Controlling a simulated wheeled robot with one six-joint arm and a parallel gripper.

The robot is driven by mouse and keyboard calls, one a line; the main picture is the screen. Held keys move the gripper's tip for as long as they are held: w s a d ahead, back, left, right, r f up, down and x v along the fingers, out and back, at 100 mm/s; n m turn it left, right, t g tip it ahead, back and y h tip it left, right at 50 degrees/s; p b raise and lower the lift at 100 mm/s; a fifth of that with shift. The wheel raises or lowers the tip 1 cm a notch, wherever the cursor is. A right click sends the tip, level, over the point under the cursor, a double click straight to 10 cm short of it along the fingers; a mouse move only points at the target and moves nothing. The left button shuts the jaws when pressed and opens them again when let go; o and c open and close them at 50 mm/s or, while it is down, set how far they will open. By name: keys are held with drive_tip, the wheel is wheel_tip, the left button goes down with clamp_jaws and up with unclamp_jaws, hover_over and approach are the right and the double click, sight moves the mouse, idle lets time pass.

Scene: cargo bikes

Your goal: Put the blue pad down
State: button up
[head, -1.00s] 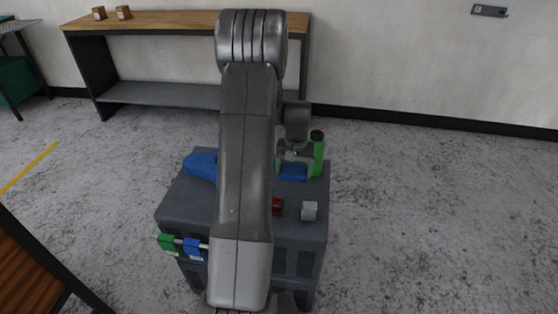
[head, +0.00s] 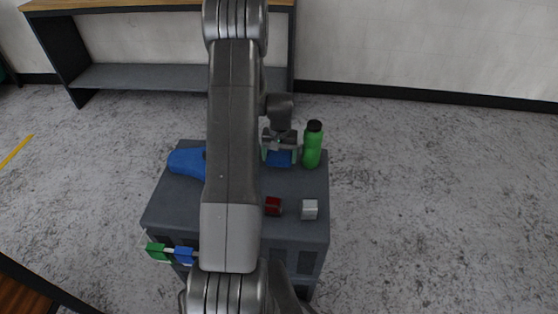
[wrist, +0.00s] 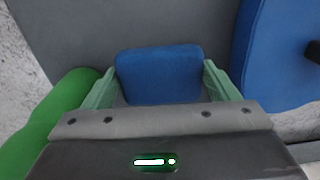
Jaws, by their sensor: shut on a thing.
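The blue pad (wrist: 160,74) is a small, rounded blue block between the two pale green fingers of my gripper (wrist: 159,85) in the wrist view. In the head view my gripper (head: 279,156) is shut on the blue pad (head: 280,159), over the far right part of the grey cart top (head: 235,187). I cannot tell whether the pad touches the top. My arm hides the middle left of the cart.
A green bottle (head: 312,147) stands close to the right of my gripper. A blue object (head: 186,162) lies at the far left of the top. A red block (head: 273,206) and a light grey block (head: 309,209) sit nearer, with bare top between them and the pad.

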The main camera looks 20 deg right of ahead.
sight(280, 157)
drive_tip(key=shift+f, duration=1.35)
drive_tip(key=shift+f, duration=0.15)
drive_tip(key=o, duration=1)
drive_tip(key=shift+c, duration=0.2)
wheel_tip(280, 157, up, 12)
drive_tip(key=shift+r, duration=0.2)
drive_tip(key=shift+d, duration=0.1)
